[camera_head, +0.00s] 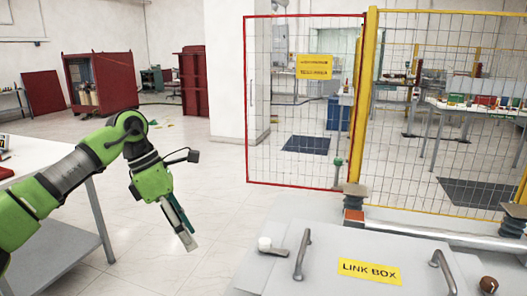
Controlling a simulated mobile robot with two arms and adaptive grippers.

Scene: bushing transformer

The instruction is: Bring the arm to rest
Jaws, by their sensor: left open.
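My left arm comes in from the left, bends at its elbow and points down to the right. My left gripper (188,240) hangs in free air over the floor, between the white table and the link box. It is open and I see nothing held in it. My right gripper is not in view.
A grey link box (330,277) with two metal handles and a yellow label stands at the lower right. A white table (38,157) is at the left. A red-framed mesh gate (303,120) and yellow fence stand behind. Open floor lies in the middle.

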